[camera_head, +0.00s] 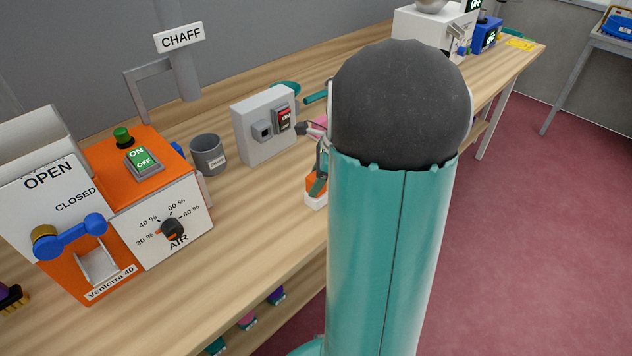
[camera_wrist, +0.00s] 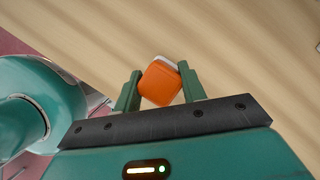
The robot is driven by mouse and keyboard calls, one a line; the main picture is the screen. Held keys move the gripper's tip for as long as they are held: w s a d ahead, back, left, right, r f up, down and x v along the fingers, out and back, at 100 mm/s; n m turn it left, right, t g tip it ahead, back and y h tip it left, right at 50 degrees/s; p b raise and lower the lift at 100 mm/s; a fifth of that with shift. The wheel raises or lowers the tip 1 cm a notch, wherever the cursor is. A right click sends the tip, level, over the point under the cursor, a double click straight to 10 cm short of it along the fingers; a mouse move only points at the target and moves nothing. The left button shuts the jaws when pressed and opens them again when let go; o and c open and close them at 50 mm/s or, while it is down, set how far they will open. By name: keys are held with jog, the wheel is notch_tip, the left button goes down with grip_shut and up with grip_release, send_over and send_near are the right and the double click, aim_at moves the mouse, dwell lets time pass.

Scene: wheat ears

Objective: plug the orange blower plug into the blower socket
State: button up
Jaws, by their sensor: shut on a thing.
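The orange plug (camera_wrist: 160,85) with a white end sits between the two green fingers of my gripper (camera_wrist: 157,80), tilted a little in the wrist view. In the head view the orange plug (camera_head: 316,186) hangs by the bench's front edge, white end down, partly hidden by my arm. My gripper (camera_head: 319,175) is shut on it. No cord is clearly visible.
An orange blower (camera_head: 128,170) with a green switch and an air dial stands at the left. A grey cup (camera_head: 208,154) stands between it and the socket box. White and blue devices stand at the bench's far end. Bare wood lies in front of the socket box.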

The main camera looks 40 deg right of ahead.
jog(key=shift+r, duration=0.45)
jog(key=s+a+r, duration=0.3)
jog(key=s+r, duration=0.8)
jog(key=s, duration=0.2)
jog(key=shift+s+a+r, duration=0.15)
jog(key=shift+s+r, duration=0.2)
